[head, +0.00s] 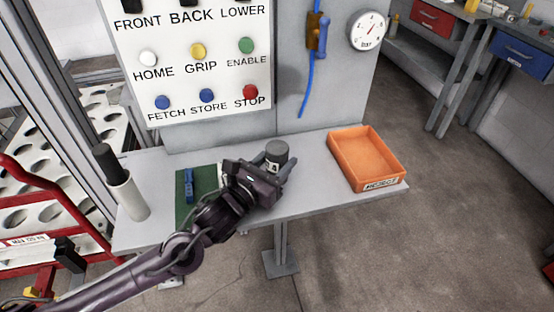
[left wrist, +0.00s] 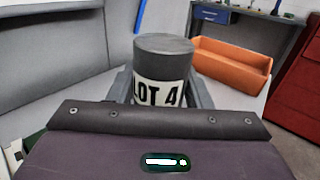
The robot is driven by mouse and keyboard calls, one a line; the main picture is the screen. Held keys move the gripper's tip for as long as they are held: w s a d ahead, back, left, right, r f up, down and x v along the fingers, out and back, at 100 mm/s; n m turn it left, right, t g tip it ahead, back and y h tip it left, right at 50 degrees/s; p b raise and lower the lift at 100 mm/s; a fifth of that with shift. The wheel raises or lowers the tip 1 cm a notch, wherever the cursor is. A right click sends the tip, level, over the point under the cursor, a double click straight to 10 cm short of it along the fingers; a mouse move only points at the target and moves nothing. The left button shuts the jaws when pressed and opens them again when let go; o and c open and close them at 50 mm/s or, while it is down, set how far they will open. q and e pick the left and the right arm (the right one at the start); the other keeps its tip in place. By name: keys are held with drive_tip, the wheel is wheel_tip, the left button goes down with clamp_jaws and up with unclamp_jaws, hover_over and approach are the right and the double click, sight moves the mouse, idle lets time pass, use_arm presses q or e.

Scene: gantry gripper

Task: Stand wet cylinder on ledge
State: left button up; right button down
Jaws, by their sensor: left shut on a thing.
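A dark grey cylinder (head: 277,152) with a white label stands upright between the fingers of my left gripper (head: 278,166), over the grey ledge (head: 318,176). In the left wrist view the cylinder (left wrist: 163,68) shows its flat top and label text reading "LOT 4". My left gripper (left wrist: 160,92) is shut on it, one finger on each side. The cylinder's lower part is hidden behind the gripper body, so I cannot tell whether its base touches the ledge. My right gripper is not in view.
An orange reject tray (head: 366,160) sits to the right on the ledge. A green mat (head: 186,210) with a blue item (head: 188,184) lies left of the gripper. A white holder (head: 128,198) with a black-handled tool stands at the left end. A button panel (head: 195,65) rises behind.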

use_arm(q)
drive_tip(key=shift+r, duration=0.1)
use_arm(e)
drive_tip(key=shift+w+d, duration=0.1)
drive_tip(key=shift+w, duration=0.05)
use_arm(q)
drive_tip(key=o, duration=1.3)
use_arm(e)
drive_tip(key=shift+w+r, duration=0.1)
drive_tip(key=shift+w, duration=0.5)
